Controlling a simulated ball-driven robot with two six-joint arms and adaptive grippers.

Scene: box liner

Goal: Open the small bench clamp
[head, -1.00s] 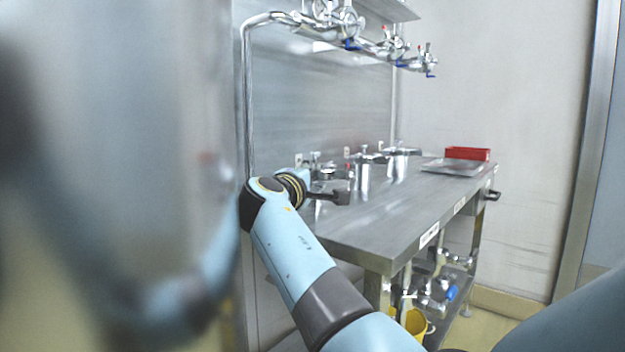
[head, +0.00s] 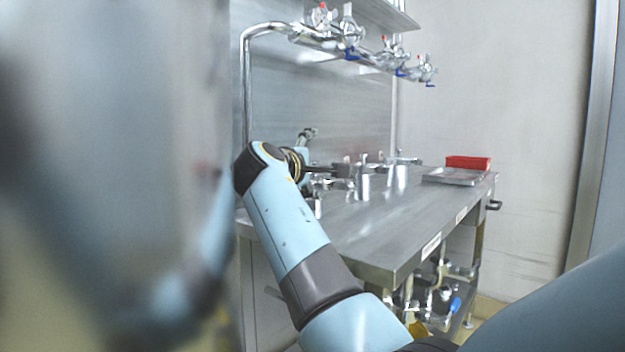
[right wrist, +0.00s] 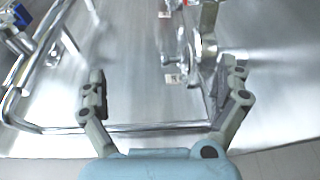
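I cannot single out the small bench clamp with certainty. In the right wrist view a grey metal fitting (right wrist: 205,42) with a rounded part and an upright bracket stands beside and beyond the right-hand finger; contact with it cannot be told. My right gripper (right wrist: 165,92) is open there, its two dark fingers wide apart with nothing between them. In the head view the right gripper (head: 335,172) is over the near left part of the steel bench, partly hidden by my own arm. My left gripper cannot be made out; a blurred close shape fills the left side.
The steel bench (head: 400,215) carries metal pots (head: 397,176), a tray (head: 453,177) and a red bin (head: 468,162). A dark fitting (head: 494,205) is on its far right edge. Pipes with valves (head: 350,35) run above. The bench's middle front is clear.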

